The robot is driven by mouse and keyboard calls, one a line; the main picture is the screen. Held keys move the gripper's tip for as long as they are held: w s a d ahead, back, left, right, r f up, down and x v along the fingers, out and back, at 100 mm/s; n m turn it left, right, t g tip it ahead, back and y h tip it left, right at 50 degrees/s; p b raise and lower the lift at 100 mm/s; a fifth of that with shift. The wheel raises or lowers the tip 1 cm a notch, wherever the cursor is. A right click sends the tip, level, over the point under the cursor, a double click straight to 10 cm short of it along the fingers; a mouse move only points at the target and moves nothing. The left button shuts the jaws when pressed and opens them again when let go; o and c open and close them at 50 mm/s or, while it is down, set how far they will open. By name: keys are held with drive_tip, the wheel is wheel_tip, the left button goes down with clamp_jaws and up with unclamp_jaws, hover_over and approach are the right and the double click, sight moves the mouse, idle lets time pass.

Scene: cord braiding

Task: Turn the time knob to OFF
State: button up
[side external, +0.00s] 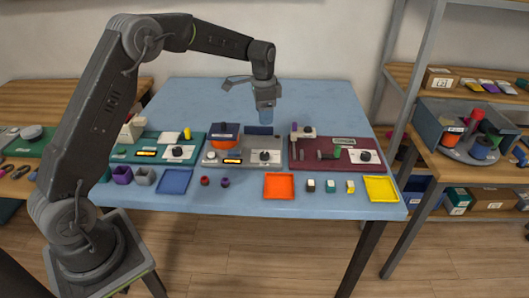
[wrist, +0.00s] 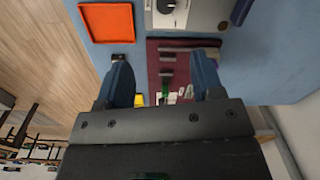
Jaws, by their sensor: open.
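Three machine panels stand in a row, each with a black knob on a white dial plate. One is the green panel's knob (side external: 178,151), one the grey panel's knob (side external: 265,155), one the maroon panel's knob (side external: 365,156). The labels are too small to read, so I cannot tell which is the time knob or where it points. My gripper (side external: 266,118) is above the back of the grey panel, apart from every knob. In the wrist view my gripper (wrist: 164,78) has its blue fingers apart with nothing between them. The grey panel's knob (wrist: 166,5) shows at the top edge there.
An orange tray (side external: 279,187), a blue tray (side external: 175,181) and a yellow tray (side external: 381,189) lie along the front, with several small blocks and cups between. The back of the blue table (side external: 320,100) is clear.

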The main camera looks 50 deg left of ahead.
sight(264, 154)
drive_tip(key=f, duration=1)
drive_tip(key=w+a+f, duration=0.1)
drive_tip(key=f, duration=0.5)
drive_tip(key=c, duration=0.9)
